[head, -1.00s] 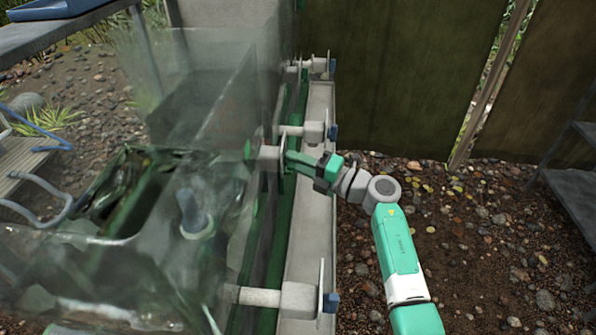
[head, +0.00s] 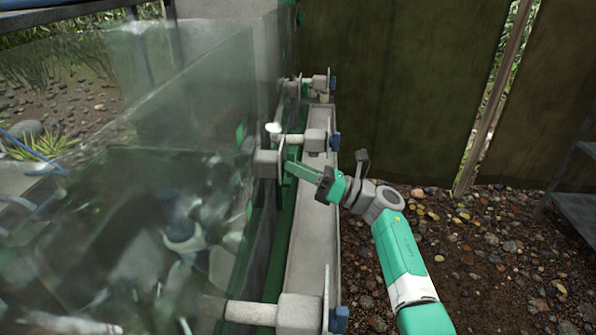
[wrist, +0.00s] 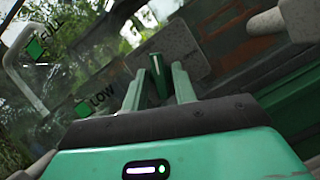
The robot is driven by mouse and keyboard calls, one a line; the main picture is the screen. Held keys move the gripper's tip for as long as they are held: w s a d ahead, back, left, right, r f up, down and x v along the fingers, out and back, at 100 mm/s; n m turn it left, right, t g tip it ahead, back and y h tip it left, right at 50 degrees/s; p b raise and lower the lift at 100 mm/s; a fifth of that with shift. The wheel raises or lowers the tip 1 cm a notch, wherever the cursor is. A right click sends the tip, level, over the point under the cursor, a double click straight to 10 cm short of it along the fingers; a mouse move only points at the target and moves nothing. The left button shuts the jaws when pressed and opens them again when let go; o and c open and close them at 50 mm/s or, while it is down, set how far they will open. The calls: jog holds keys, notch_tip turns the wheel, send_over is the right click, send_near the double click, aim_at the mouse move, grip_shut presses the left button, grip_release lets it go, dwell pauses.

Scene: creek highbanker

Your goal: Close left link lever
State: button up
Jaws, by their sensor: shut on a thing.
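A narrow green lever (wrist: 157,78) stands between my gripper's two green fingers in the wrist view. My gripper (wrist: 160,88) is shut on it, the fingers apart by about the lever's width. In the head view my gripper (head: 292,166) reaches left from the arm to the side of the machine, beside a grey block (head: 265,163) and a thin upright plate. There the fingers and lever are both green and overlap, so I cannot tell the lever's exact angle or its lower end.
Grey rods with blue ends, one near (head: 305,311) and one far (head: 318,82), stick out along the grey rail (head: 311,225). A hazy clear-walled tank (head: 130,220) fills the left. Wooden fence panels (head: 400,90) stand behind. Pebbly ground (head: 480,265) is open at right.

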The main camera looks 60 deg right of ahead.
jog(key=shift+d+n+y, duration=0.1)
jog(key=shift+n+y, duration=0.9)
jog(key=shift+n, duration=1.2)
jog(key=o, duration=1)
jog(key=shift+f, duration=0.1)
